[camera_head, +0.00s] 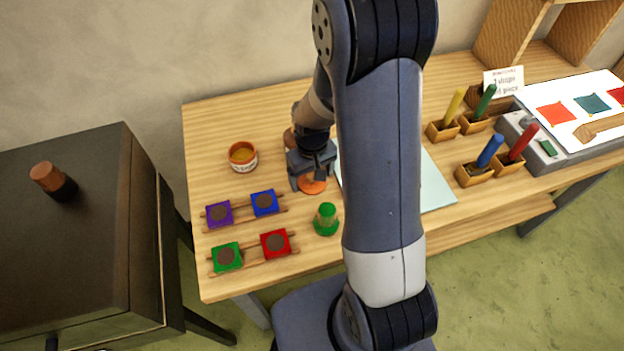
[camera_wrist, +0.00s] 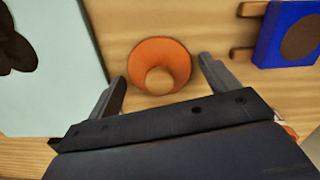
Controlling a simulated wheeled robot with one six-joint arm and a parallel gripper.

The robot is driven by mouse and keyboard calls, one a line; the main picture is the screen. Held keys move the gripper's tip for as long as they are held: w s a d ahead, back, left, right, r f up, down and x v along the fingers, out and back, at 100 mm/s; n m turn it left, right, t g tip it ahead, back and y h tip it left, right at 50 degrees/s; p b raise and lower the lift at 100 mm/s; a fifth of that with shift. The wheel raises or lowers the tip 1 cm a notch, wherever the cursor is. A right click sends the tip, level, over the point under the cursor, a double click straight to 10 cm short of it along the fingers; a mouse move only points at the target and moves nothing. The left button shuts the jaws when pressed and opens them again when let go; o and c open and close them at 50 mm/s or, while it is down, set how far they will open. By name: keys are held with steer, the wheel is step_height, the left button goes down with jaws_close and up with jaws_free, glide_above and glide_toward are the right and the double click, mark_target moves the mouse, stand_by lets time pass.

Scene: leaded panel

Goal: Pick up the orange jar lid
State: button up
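The orange jar lid (camera_wrist: 146,52) lies on the wooden table, a round orange piece with a paler round middle. In the head view the lid (camera_head: 313,187) shows just below my gripper and is partly covered by it. My gripper (camera_wrist: 163,90) is open, with one finger on each side of the lid's near edge in the wrist view. No contact between fingers and lid is visible. In the head view my gripper (camera_head: 312,170) points down over the lid. An orange-rimmed jar (camera_head: 242,158) with a label stands to the left.
Purple, blue, green and red tiles (camera_head: 264,203) sit on wooden rails left of the lid. A green knobbed object (camera_head: 326,219) stands close by. A pale sheet (camera_head: 436,182) lies to the right. Wooden holders (camera_head: 475,175) with coloured sticks stand farther right.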

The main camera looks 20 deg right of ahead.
steer(key=c, duration=0.8)
steer(key=shift+o, duration=0.2)
